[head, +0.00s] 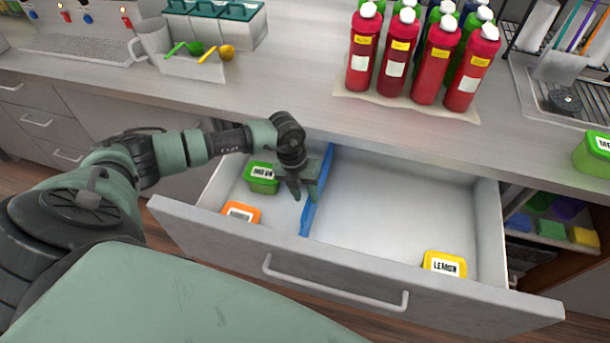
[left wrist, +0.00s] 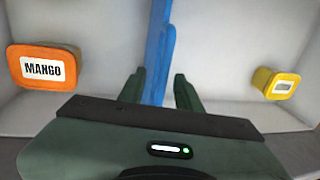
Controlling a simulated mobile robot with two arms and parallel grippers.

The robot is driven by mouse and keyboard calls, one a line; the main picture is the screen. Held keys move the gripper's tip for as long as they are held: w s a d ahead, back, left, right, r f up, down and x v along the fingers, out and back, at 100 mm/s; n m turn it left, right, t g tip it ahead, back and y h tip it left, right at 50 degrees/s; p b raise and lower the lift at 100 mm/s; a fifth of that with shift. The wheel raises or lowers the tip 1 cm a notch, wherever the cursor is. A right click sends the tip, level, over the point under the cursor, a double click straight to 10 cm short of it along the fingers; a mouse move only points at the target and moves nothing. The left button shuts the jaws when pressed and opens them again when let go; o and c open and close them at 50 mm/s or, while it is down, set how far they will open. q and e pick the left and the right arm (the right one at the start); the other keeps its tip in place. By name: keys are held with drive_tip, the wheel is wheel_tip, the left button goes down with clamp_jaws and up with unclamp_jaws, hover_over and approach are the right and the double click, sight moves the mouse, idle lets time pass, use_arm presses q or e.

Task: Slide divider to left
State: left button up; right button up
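The blue divider (head: 318,190) stands in the open drawer, running from back to front left of the middle. My left gripper (head: 303,192) points down into the drawer at the divider, its fingers apart. In the left wrist view the divider (left wrist: 159,50) runs between the two fingertips of the gripper (left wrist: 158,92), with a gap on each side. I cannot tell how deep the fingers reach beside it. My right gripper is not in view.
Left of the divider are a green box (head: 261,178) and an orange mango box (head: 241,212). A yellow lemon box (head: 445,263) sits at the front right of the drawer (head: 350,270). The drawer floor between divider and lemon box is bare. Red bottles (head: 434,62) stand on the counter behind.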

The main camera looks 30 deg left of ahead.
use_arm(q)
wheel_tip(320, 180, up, 7)
drive_tip(key=a+b, duration=0.1)
drive_tip(key=shift+s+a, duration=0.25)
drive_tip(key=shift+a, duration=0.05)
drive_tip(key=shift+r, duration=0.15)
